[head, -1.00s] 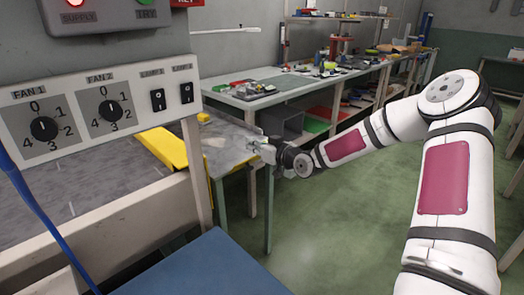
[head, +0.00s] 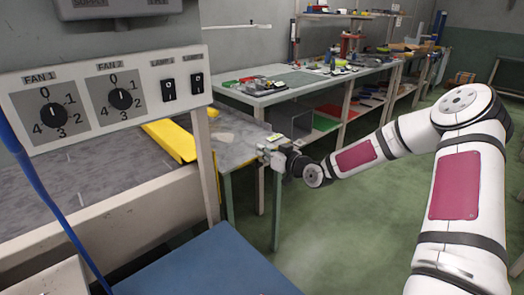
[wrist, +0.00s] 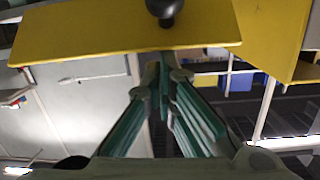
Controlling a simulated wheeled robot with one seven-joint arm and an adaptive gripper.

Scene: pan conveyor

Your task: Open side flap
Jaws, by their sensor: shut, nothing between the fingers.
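In the wrist view a flat yellow panel (wrist: 110,30), which looks like the side flap, spans the top of the picture. A dark round knob (wrist: 163,7) stands at its upper middle. My gripper (wrist: 165,66) is shut and empty, its fingertips close below the panel's lower edge in the picture; I cannot tell whether they touch it. In the head view my gripper (head: 264,151) is at the right end of the grey table surface (head: 225,150).
A cluttered workbench (head: 262,98) stands behind. Another yellow part (wrist: 270,35) is at right in the wrist view. Green floor (head: 335,225) is open.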

